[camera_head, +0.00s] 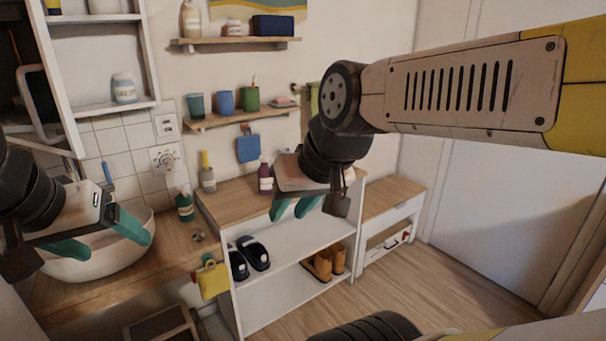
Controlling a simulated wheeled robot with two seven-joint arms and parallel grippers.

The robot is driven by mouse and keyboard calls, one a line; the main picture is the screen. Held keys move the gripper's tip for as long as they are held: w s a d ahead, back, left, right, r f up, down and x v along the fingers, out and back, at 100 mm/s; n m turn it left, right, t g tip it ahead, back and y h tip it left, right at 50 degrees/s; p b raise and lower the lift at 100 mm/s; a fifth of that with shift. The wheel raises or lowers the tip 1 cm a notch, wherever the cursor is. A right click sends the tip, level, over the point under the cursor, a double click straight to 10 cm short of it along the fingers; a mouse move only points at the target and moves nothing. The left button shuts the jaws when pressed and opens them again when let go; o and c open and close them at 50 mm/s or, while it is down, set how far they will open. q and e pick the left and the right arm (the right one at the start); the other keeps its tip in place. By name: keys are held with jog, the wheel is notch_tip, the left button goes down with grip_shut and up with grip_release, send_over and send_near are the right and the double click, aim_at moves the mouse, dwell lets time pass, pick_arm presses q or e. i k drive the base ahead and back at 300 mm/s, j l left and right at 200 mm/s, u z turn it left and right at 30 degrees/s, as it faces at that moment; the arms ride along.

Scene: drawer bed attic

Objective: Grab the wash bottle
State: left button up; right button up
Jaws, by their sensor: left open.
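Several bottles could be the wash bottle, and I cannot tell which is meant. A dark green bottle with a label (185,206) stands upright on the wooden counter beside the basin. A grey bottle with a yellow top (207,174) and a purple bottle (265,178) stand on the wooden cabinet top. My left gripper (100,238) is open and empty over the white basin, left of the green bottle and apart from it. My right gripper (294,208) has its teal fingers apart and empty, in front of the cabinet, near the purple bottle in the picture.
The white basin (85,268) sits on the wooden counter (175,248). The cabinet (280,302) holds dark slippers (252,252) and brown shoes (325,264). A wall shelf (240,117) carries several cups. A low bench (390,200) stands right. The floor at right is clear.

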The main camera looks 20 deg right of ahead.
aim_at(265, 187)
jog(key=z, duration=0.45)
jog(key=i+j, duration=0.15)
jog(key=i, duration=0.25)
jog(key=i+j+z, duration=0.15)
jog(key=i, duration=0.2)
jog(key=i+j, duration=0.2)
jog(key=i, duration=0.2)
jog(key=z, duration=0.05)
